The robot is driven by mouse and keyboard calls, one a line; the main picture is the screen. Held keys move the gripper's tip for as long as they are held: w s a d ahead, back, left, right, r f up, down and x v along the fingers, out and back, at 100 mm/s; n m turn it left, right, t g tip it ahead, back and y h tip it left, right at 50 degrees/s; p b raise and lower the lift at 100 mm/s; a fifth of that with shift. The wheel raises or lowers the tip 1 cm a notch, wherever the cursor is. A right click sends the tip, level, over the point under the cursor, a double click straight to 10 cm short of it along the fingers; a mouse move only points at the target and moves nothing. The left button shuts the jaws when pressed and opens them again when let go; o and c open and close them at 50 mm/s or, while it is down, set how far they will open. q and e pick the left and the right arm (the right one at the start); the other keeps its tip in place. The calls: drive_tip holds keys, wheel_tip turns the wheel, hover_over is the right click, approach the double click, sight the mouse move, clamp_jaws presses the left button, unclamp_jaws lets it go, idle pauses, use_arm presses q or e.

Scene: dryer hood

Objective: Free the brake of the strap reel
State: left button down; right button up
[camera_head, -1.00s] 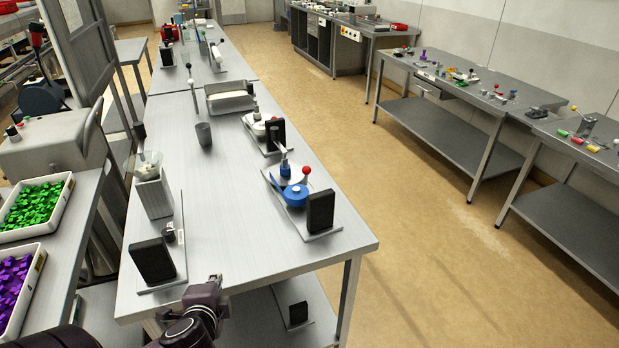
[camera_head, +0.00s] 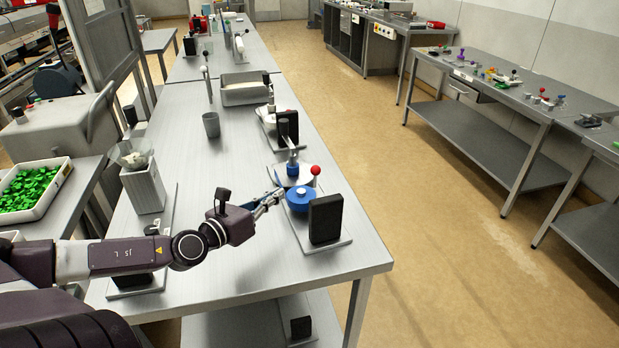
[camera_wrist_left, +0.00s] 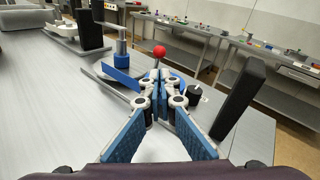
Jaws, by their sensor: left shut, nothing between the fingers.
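The strap reel, a blue drum (camera_head: 299,200) on a grey base plate, stands near the right edge of the bench. A lever with a red ball (camera_head: 315,170) rises behind the drum; the ball also shows in the left wrist view (camera_wrist_left: 159,52), just beyond the fingertips. My left gripper (camera_head: 279,194) is shut and empty at the left side of the drum. In the left wrist view its fingertips (camera_wrist_left: 160,78) are together and hide part of the drum. Whether they touch the reel I cannot tell. My right gripper is not in view.
A black upright panel (camera_head: 325,219) stands in front of the drum, and a blue-based grey post (camera_head: 292,167) behind it. The middle of the bench (camera_head: 227,165) is bare.

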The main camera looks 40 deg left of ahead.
sight(312, 173)
use_arm(q)
drive_tip(key=w+b, duration=0.1)
drive_tip(key=w, duration=0.4)
drive_tip(key=shift+a+f, duration=0.1)
drive_tip(key=shift+f, duration=0.05)
drive_tip(key=shift+w+f, duration=0.2)
drive_tip(key=shift+w, duration=0.85)
drive_tip(key=w, duration=0.1)
drive_tip(key=w+p, duration=0.1)
drive_tip(key=w, duration=0.2)
drive_tip(key=shift+w+f, duration=0.3)
drive_tip(key=shift+w+f+p, duration=0.25)
drive_tip(key=shift+w+p, duration=0.15)
drive_tip(key=shift+w, duration=0.4)
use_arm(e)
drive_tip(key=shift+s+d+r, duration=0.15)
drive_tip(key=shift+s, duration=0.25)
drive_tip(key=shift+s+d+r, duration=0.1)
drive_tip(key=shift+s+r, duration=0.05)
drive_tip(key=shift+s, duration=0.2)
